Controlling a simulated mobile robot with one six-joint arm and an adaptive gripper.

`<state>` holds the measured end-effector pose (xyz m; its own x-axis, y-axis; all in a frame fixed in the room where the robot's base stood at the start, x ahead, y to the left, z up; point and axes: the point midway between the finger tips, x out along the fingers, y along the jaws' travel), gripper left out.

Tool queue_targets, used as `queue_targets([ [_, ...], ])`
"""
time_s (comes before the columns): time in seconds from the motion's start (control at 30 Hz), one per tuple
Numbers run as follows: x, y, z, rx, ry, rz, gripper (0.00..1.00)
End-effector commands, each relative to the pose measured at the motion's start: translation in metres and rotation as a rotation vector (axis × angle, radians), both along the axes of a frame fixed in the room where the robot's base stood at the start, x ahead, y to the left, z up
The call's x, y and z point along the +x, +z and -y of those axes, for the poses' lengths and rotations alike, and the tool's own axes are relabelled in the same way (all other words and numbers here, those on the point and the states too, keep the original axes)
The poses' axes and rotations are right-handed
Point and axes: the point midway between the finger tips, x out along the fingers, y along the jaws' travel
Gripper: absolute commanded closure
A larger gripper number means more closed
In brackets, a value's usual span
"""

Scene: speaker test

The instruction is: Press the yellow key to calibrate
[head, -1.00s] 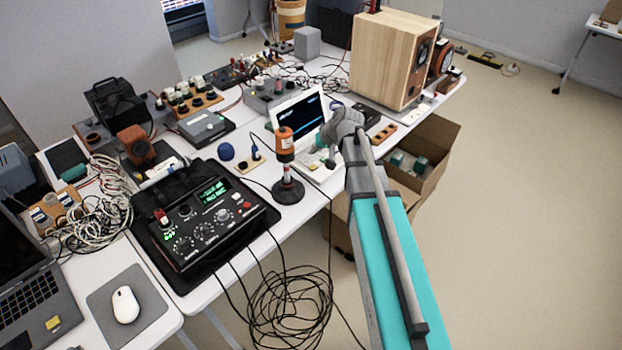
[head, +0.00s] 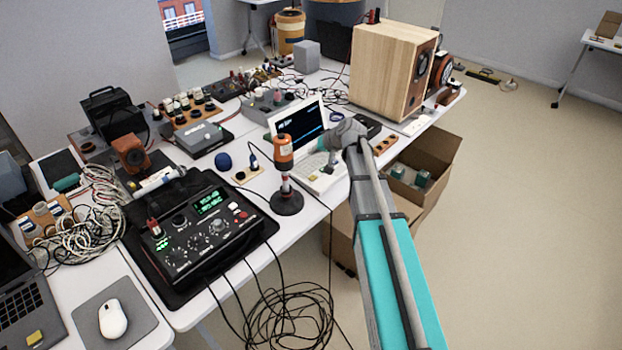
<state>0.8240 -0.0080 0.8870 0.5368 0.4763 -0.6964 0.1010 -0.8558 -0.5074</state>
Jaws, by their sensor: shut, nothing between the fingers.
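A white laptop (head: 297,122) stands open on the table, with a dark screen showing small text. Its pale keyboard (head: 312,180) is partly covered by my arm and gripper. My gripper (head: 329,168) is shut and empty, pointing down over the right part of this keyboard. I cannot tell whether its tip touches a key. I cannot make out a yellow key on the white laptop.
An orange-and-black microphone-like device (head: 285,165) stands left of my gripper. A black control box (head: 200,228) with knobs lies nearer. A wooden speaker (head: 388,72) stands behind. Cables (head: 290,312) hang off the table's front edge. Open cardboard boxes (head: 425,165) stand on the floor at right.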

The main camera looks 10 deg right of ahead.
Motion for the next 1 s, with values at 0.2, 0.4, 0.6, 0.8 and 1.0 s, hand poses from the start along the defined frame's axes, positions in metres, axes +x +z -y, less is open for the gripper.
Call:
queue_targets([
  [0.2, 0.000, -0.013, 0.000, 0.000, 0.001, -0.001, 1.00],
  [0.4, 0.000, -0.029, -0.001, -0.001, 0.001, 0.000, 1.00],
  [0.6, 0.000, -0.046, -0.001, -0.001, 0.001, 0.000, 1.00],
  [0.8, 0.000, -0.063, -0.001, 0.000, 0.002, 0.000, 1.00],
  [1.0, 0.000, -0.077, -0.001, 0.000, 0.002, 0.000, 1.00],
])
